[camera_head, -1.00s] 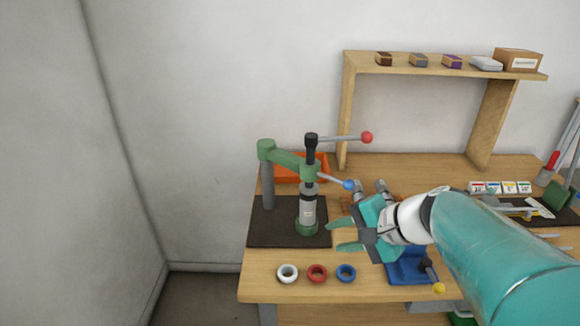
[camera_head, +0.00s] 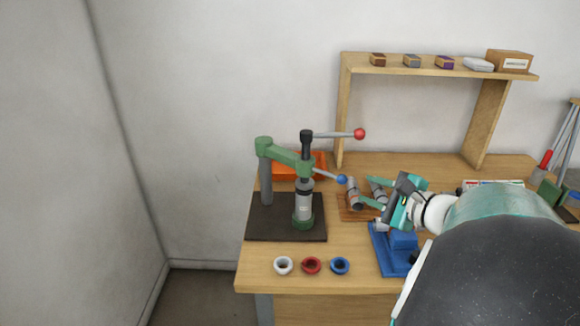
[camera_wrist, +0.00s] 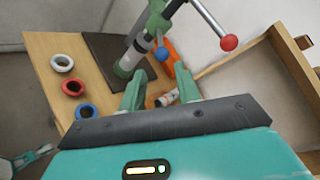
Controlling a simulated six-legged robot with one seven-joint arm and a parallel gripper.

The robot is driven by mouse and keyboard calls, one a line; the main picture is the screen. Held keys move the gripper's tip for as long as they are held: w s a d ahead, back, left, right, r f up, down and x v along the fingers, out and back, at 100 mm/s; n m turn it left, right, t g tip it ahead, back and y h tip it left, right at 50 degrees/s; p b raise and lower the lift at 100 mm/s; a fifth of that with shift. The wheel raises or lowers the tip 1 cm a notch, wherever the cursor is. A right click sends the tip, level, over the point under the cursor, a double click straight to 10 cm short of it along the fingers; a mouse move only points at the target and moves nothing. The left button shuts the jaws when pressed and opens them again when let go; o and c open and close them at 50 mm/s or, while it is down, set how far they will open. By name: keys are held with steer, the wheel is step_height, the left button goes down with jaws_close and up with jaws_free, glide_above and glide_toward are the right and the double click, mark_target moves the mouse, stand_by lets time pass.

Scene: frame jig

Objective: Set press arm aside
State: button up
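The press (camera_head: 303,203) stands on a dark mat at the left of the bench. Its green press arm (camera_head: 283,153) reaches from a grey post (camera_head: 266,183) over the press body. A rod ending in a blue ball (camera_head: 342,180) sticks out to the right, and a higher lever ends in a red ball (camera_head: 359,134). My gripper (camera_head: 368,192) is open and empty, right of the blue ball. In the wrist view, the blue ball (camera_wrist: 161,54) appears beyond and between my open fingers (camera_wrist: 159,88), apart from them. The red ball (camera_wrist: 228,43) is up to the right.
White (camera_head: 283,265), red (camera_head: 312,265) and blue (camera_head: 340,265) rings lie at the front edge. A blue fixture (camera_head: 393,258) sits below my gripper. An orange bin (camera_head: 318,163) is behind the press, and a wooden shelf frame (camera_head: 342,110) stands at the back.

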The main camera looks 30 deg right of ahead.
mark_target(338, 178)
steer(key=x, duration=1.3)
steer(key=shift+w+d+f, duration=0.1)
steer(key=shift+w+d, duration=0.05)
steer(key=shift+w, duration=0.05)
jaws_close()
